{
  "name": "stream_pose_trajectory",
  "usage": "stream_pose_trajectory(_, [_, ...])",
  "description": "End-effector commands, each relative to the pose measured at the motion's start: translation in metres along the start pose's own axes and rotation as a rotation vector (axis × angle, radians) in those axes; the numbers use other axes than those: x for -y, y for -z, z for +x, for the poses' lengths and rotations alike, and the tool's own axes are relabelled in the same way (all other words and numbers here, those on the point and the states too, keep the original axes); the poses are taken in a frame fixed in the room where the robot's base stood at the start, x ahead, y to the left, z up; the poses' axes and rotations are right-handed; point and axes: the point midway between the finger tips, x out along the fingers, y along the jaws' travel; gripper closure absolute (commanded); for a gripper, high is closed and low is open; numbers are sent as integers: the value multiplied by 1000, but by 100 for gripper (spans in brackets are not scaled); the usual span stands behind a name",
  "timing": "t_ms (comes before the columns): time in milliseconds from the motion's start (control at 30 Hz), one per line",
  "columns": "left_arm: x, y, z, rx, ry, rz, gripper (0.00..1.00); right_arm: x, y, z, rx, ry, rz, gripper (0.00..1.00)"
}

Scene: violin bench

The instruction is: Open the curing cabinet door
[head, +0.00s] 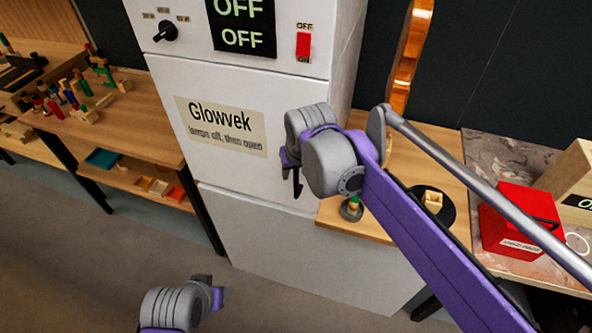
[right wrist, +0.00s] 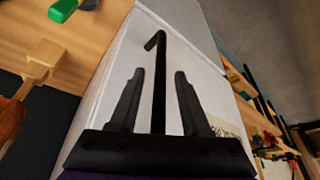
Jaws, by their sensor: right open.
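The white curing cabinet (head: 265,235) stands in the middle of the head view, its door (head: 225,95) closed and labelled "Glowvek, lamps off, then open". Its display (head: 243,38) reads OFF. My right gripper (right wrist: 158,75) is open at the door's right side. In the right wrist view the black bar handle (right wrist: 159,95) runs between its two fingers, with visible gaps on both sides. In the head view my right wrist hides most of the handle. My left gripper (head: 218,291) is low at the bottom, away from the cabinet; its fingers are too unclear to read.
A red switch (head: 303,44) and a black knob (head: 165,31) sit above the door. A wooden bench (head: 130,135) with small coloured items is at left. At right, a bench (head: 440,170) holds a red box (head: 505,225). The floor before the cabinet is clear.

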Motion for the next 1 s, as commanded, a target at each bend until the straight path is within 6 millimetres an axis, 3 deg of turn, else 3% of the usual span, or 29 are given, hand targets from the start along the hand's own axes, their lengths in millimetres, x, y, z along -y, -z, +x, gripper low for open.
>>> stream_pose_trajectory(167, [0, 0, 0, 0, 0, 0, 50, 0, 0, 0, 0, 0, 0, 55])
stream_pose_trajectory(400, [0, 0, 0, 0, 0, 0, 50, 0, 0, 0, 0, 0, 0, 98])
stream_pose_trajectory(433, [0, 0, 0, 0, 0, 0, 50, 0, 0, 0, 0, 0, 0, 100])
stream_pose_trajectory(1000, [0, 0, 0, 0, 0, 0, 50, 0, 0, 0, 0, 0, 0, 100])
